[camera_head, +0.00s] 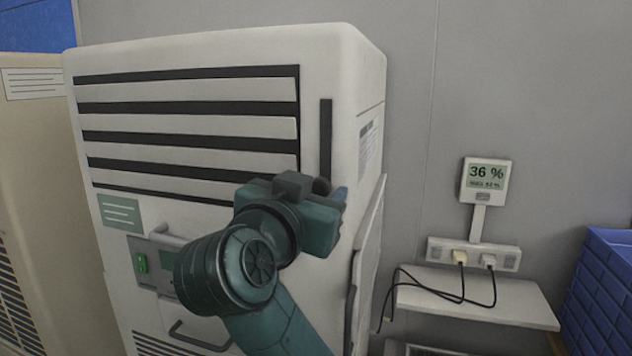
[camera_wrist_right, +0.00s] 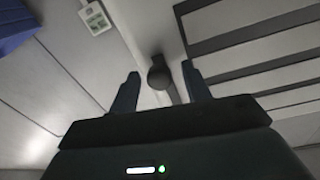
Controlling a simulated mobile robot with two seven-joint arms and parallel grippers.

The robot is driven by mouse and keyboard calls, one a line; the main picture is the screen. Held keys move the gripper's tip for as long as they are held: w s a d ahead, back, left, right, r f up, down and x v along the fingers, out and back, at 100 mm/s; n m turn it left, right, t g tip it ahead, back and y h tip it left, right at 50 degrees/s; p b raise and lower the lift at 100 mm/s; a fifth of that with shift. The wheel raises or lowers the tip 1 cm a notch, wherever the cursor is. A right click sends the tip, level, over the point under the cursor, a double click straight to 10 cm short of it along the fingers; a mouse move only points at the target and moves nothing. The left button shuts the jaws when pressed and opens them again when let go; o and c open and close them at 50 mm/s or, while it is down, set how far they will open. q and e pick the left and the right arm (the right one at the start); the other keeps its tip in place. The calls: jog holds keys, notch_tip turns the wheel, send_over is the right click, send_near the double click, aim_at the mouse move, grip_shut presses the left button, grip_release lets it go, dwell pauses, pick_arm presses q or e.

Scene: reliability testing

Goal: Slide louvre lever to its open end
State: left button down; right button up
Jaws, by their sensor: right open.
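The louvre lever is a dark round knob (camera_wrist_right: 159,75) on the machine's front, beside the louvre slats. In the head view the knob (camera_head: 321,186) shows just above my right gripper, at the lower part of the dark vertical slot (camera_head: 326,130). My right gripper (camera_head: 333,194) is open in front of the machine. In the right wrist view its two fingers (camera_wrist_right: 160,70) stand on either side of the knob, with gaps showing on both sides. The slot's lower part is hidden by my gripper in the head view. My left gripper is not in view.
The white machine (camera_head: 230,50) has dark louvre gaps, a green switch (camera_head: 140,262) and a handle (camera_head: 200,340) lower down. Right of it are a wall display reading 36 % (camera_head: 486,180), a socket strip with cables, a shelf (camera_head: 480,298) and blue crates (camera_head: 605,290).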

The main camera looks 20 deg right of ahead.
jog(key=shift+w+d, duration=0.2)
jog(key=shift+s, duration=0.1)
jog(key=shift+c, duration=0.8)
grip_shut()
